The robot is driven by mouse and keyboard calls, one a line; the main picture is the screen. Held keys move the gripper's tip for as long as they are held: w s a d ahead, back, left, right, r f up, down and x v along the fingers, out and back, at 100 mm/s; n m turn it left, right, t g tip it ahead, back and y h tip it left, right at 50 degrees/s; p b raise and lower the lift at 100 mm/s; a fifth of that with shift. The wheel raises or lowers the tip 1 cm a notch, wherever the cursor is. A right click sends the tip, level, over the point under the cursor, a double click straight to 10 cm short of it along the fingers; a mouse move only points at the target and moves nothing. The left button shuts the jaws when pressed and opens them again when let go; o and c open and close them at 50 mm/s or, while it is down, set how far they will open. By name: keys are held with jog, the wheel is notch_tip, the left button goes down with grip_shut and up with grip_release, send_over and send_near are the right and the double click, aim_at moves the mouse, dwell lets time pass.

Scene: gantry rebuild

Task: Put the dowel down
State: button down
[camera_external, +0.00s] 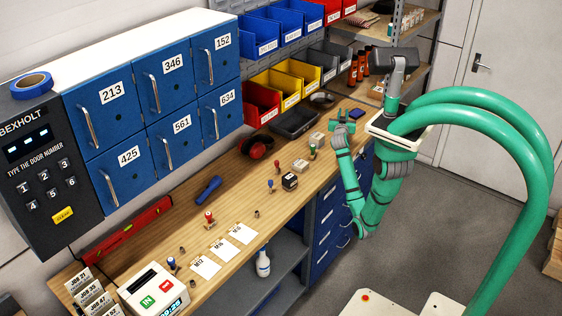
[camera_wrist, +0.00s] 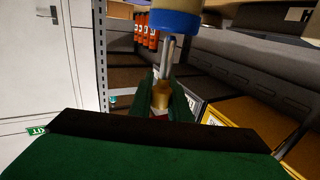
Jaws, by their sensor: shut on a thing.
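My gripper (camera_external: 342,128) is out over the right part of the workbench (camera_external: 238,187), near its far end. In the wrist view the green fingers (camera_wrist: 165,108) are shut on a small golden-tan piece, which I take to be the dowel (camera_wrist: 161,94). A grey metal pin (camera_wrist: 167,55) rises from between the fingers. Above it is a cream piece with a blue band (camera_wrist: 176,20); I cannot tell whether all of these are one part. The held piece is too small to make out clearly in the external view. The gap between it and the bench top cannot be judged.
A green-topped piece (camera_external: 312,150), a small black box (camera_external: 289,181) and light blocks stand near my gripper. A dark tray (camera_external: 295,122) and red ear defenders (camera_external: 257,147) lie farther left. White cards (camera_external: 205,266) lie at the near end. Bins (camera_external: 263,105) line the wall.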

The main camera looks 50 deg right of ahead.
jog(key=shift+f, duration=0.15)
jog(key=c, duration=1.7)
grip_release()
jog(key=shift+o, duration=0.2)
jog(key=v, duration=1.2)
